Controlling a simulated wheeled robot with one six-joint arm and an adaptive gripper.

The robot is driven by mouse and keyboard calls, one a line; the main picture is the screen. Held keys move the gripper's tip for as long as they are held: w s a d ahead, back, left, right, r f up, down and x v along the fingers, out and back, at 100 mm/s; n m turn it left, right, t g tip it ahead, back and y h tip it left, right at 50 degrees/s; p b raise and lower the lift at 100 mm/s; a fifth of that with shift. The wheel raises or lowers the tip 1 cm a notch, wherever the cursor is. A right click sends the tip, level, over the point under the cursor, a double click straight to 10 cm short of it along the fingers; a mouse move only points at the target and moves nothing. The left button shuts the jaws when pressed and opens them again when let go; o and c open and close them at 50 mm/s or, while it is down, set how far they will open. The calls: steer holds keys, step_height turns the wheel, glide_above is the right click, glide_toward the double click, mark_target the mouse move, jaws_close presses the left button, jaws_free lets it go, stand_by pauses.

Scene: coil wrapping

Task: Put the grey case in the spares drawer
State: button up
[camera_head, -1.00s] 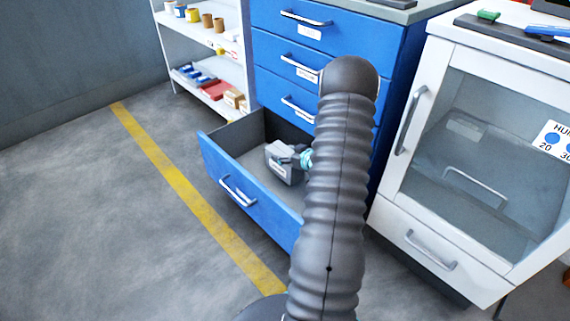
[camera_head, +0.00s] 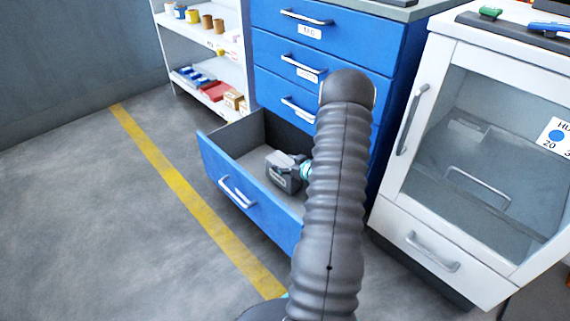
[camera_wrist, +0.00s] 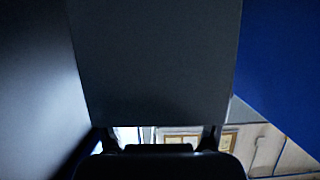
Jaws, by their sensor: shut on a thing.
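The grey case (camera_head: 284,180) is in the open bottom drawer (camera_head: 228,182) of the blue cabinet, low between its walls in the head view. I cannot tell whether it touches the drawer floor. My gripper (camera_head: 291,163) is shut on the case from above; my dark ribbed arm hides part of the case's right side and the drawer's right part. In the wrist view, the case (camera_wrist: 155,65) fills the upper middle as a dark grey face, with the gripper fingers (camera_wrist: 160,136) at its lower edge.
Closed blue drawers (camera_head: 283,62) stand above the open one. A white glass-fronted cabinet (camera_head: 425,230) is close on the right. A white shelf (camera_head: 218,58) with small boxes and cups stands at the back left. The floor (camera_head: 90,220) on the left is clear.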

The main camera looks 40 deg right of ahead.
steer(key=shift+f, duration=0.15)
steer(key=o, duration=1.7)
steer(key=shift+o, duration=0.2)
